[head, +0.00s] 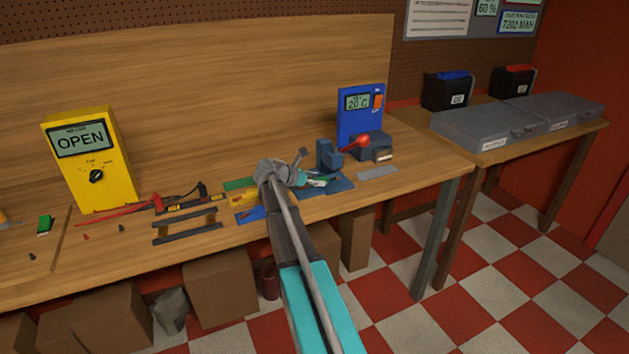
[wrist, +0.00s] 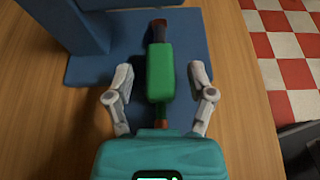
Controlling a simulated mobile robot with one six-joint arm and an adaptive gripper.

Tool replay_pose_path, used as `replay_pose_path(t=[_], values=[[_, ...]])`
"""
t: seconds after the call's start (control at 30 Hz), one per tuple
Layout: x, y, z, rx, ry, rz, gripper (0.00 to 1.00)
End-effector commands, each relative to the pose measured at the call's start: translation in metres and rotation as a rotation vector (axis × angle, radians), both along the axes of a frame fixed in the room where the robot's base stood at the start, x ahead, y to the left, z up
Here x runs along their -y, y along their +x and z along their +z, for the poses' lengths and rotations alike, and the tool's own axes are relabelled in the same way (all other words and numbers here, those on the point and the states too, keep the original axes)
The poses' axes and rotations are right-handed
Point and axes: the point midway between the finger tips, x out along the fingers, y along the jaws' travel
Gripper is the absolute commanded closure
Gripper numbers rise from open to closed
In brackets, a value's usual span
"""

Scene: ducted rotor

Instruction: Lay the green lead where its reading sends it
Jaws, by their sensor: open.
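The green lead (wrist: 160,72) has a green body with a dark brown upper end and a reddish-brown lower end. In the wrist view it lies over the blue base plate (wrist: 85,68). My gripper (wrist: 160,84) is open, one finger on each side of the lead, with a gap on both sides. In the head view my gripper (head: 300,179) is over the blue base at the bench's right part, and the lead (head: 318,183) shows only in part beside it. The yellow meter (head: 122,160) on the left reads OPEN.
Green (head: 238,184), yellow (head: 242,198) and blue (head: 250,214) strips lie left of my gripper, near dark rails (head: 185,235). A blue box (head: 350,122) with a small display and a red-knobbed device stand behind it. Grey cases (head: 488,127) are on another table.

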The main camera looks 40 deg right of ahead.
Motion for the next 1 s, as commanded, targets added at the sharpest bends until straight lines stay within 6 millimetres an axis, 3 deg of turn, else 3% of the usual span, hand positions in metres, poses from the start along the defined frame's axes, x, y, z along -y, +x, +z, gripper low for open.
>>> replay_pose_path(t=[0.27,0.8,1.0], values=[[-0.01,0.003,0.008,0.0,0.0,0.002,0.3],[-0.084,0.02,0.041,-0.001,0.0,0.001,0.3],[-0.102,0.024,0.047,0.0,0.0,0.001,0.3]])
